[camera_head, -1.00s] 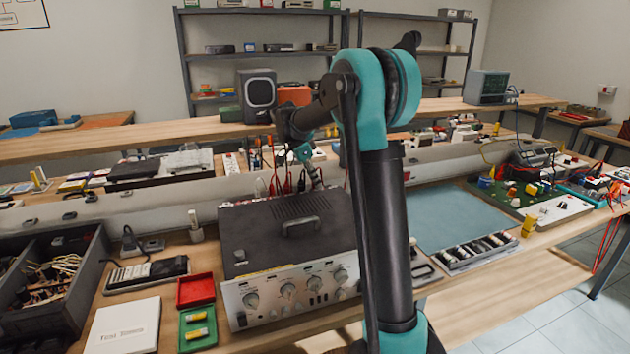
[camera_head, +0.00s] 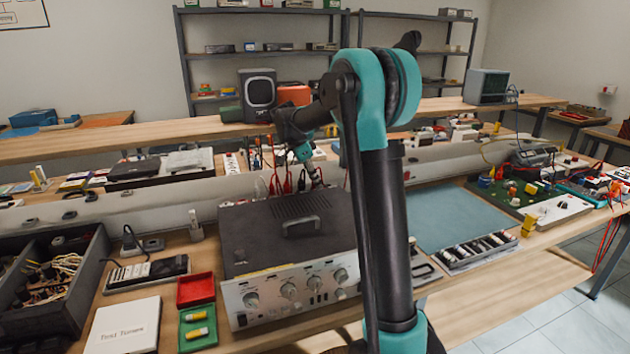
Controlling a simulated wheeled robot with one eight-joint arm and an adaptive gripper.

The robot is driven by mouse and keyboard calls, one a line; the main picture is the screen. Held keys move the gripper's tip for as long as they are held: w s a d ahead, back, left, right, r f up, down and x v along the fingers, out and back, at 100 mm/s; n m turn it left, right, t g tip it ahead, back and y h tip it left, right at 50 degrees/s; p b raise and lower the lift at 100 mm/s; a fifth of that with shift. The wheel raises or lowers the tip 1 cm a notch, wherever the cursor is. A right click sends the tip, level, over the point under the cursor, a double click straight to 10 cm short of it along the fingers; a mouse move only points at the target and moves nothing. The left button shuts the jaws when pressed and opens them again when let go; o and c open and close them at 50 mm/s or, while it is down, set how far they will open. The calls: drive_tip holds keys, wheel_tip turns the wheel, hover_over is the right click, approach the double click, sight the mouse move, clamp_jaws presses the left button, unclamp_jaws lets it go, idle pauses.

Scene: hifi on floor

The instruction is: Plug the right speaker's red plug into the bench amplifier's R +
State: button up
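The bench amplifier (camera_head: 285,236) is a dark box with a silver front panel of knobs, standing on the bench left of my arm. Its back face is turned away, so the R + terminal is hidden. Several red leads (camera_head: 273,180) rise behind its rear edge, and I cannot tell which is the right speaker's red plug. My arm reaches over the amplifier's right side and bends down behind it. My gripper (camera_head: 315,178) is small and dark at the rear edge, close to the red leads. Its fingers are too small and partly hidden to show whether they hold anything.
Left of the amplifier are a red tray (camera_head: 196,290), a green tray (camera_head: 206,337), a power strip (camera_head: 148,272) and a grey bin (camera_head: 62,290). A blue mat (camera_head: 447,215) to the right has clear room.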

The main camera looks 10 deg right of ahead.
drive_tip(key=shift+o, duration=0.8)
